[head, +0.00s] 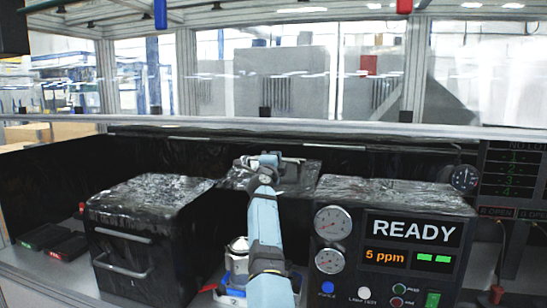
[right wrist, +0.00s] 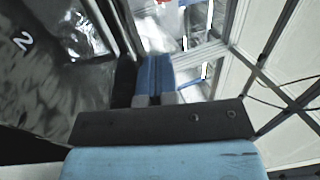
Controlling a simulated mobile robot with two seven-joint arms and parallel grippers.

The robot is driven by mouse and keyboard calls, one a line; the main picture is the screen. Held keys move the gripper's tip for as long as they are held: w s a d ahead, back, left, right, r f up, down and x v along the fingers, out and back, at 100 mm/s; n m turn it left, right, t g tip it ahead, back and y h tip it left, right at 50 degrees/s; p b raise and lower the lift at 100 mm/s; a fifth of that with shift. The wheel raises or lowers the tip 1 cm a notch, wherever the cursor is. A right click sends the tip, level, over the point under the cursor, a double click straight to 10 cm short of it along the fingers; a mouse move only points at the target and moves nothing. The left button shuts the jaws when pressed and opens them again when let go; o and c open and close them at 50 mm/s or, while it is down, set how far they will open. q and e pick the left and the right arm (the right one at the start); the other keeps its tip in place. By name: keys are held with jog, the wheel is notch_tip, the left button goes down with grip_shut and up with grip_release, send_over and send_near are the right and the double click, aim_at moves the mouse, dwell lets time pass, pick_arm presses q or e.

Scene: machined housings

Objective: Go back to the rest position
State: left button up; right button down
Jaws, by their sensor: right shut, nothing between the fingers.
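My right arm, light blue, reaches up through the middle of the head view. Its gripper (head: 268,159) is over a dark wrapped surface (head: 238,176) at the back of the bench; whether it touches that is unclear. In the right wrist view the blue fingers (right wrist: 154,80) are together with nothing between them. A silvery metal part (head: 238,246) stands in a blue fixture (head: 231,295) marked 2, left of my arm and partly hidden by it. My left gripper is not in view.
A black box with handles (head: 128,254) stands at the left. A tester (head: 395,245) with gauges reads READY and 5 ppm, close right of my arm. Green- and red-tagged trays (head: 55,240) lie far left. A panel marked 2 (right wrist: 40,75) fills the wrist view's left.

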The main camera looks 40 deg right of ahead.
jog(key=shift+s+a+r, duration=0.9)
jog(key=shift+s+a, duration=0.45)
jog(key=s+a+f+n+t+y, duration=0.2)
jog(key=s+a+f+n+y, duration=0.5)
jog(key=f, duration=0.6)
jog(key=s+a+f+n+t+y, duration=0.25)
jog(key=s+a+f+n, duration=0.3)
jog(key=f+n, duration=0.55)
jog(key=s+a+f+n+t+y, duration=0.1)
jog(key=s+a+f+n+y, duration=0.45)
jog(key=f, duration=0.85)
jog(key=s+a+f+n+g+y, duration=0.1)
jog(key=s+a+f, duration=0.4)
jog(key=s, duration=0.5)
jog(key=s+a+f+n+g+y, duration=0.2)
jog(key=s+a+f+n+g, duration=0.2)
jog(key=s+f, duration=0.3)
jog(key=s+a+f+n+g+y, duration=0.1)
jog(key=s+a+f, duration=0.5)
jog(key=s, duration=0.7)
jog(key=shift+a+n+g+y, duration=0.2)
jog(key=shift+n+g+y, duration=0.2)
jog(key=shift+n+g, duration=0.45)
jog(key=shift+w, duration=0.1)
